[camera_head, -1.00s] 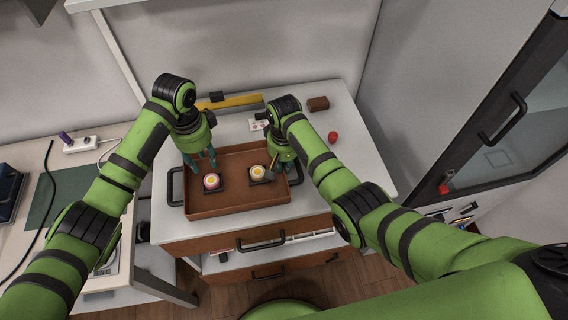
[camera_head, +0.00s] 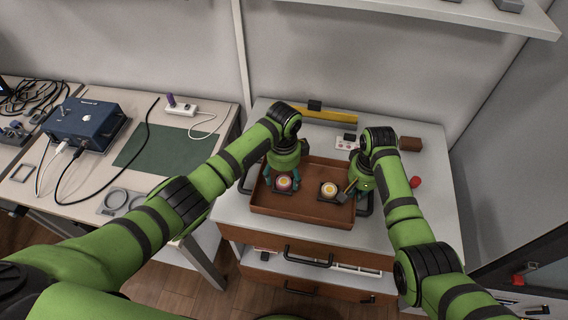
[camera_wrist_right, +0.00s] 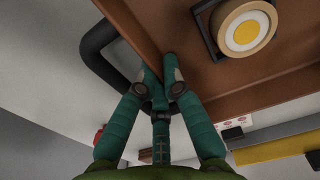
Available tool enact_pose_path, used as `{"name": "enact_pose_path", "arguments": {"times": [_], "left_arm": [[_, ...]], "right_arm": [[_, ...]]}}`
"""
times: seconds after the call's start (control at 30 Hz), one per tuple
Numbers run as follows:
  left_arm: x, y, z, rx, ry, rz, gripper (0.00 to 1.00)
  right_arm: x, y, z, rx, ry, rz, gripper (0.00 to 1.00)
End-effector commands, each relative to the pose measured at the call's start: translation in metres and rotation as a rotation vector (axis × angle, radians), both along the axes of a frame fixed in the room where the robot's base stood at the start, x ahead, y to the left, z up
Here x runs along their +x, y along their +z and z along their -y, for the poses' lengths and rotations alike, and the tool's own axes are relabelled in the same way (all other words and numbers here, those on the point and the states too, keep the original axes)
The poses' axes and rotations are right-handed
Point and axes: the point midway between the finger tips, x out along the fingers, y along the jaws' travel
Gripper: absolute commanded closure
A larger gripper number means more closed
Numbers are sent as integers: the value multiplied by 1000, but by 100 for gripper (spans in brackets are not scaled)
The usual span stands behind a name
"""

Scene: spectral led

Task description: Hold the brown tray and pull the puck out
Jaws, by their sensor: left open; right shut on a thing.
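The brown tray (camera_head: 303,222) lies on the cabinet top. On it, a pink-rimmed puck with a yellow centre (camera_head: 284,183) sits in a dark square holder at the left, and a cream puck with a yellow centre (camera_head: 329,189) in another at the right. My left gripper (camera_head: 283,184) is open, its fingers either side of the pink-rimmed puck; contact is unclear. My right gripper (camera_wrist_right: 160,75) is shut on the tray's right wall beside the black side handle (camera_wrist_right: 100,45). The cream puck also shows in the right wrist view (camera_wrist_right: 245,28).
Behind the tray are a yellow bar (camera_head: 325,116) and a small white panel (camera_head: 345,144). A brown block (camera_head: 410,143) and a red round item (camera_head: 415,182) lie to the right. A desk with a blue box (camera_head: 85,123) and green mat (camera_head: 160,148) stands left.

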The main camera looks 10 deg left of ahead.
Motion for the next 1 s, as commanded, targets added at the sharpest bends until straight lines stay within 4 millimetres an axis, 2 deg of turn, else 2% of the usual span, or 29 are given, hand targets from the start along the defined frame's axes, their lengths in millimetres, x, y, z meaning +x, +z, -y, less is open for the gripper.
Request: {"name": "enact_pose_path", "arguments": {"times": [0.2,0.47,0.5,0.57,0.63,0.67,0.77,0.8,0.87,1.0], "left_arm": [[0,-16,0,0,0,0,29],[0,-17,0,0,0,1,29],[0,-17,0,0,0,1,33],[0,-17,0,0,0,1,57],[0,-17,0,0,0,1,85],[0,-17,0,0,0,1,91],[0,-17,0,0,0,0,92],[0,-17,0,0,0,0,74],[0,-17,0,0,0,0,98],[0,-17,0,0,0,0,98]], "right_arm": [[1,1,0,0,0,2,100],[1,1,0,0,0,2,100],[1,1,0,0,0,2,100],[1,1,0,0,0,2,100],[1,1,0,0,0,2,100],[1,1,0,0,0,2,100],[1,1,0,0,0,2,100],[1,1,0,0,0,2,100],[1,1,0,0,0,2,100],[1,1,0,0,0,2,100]]}}
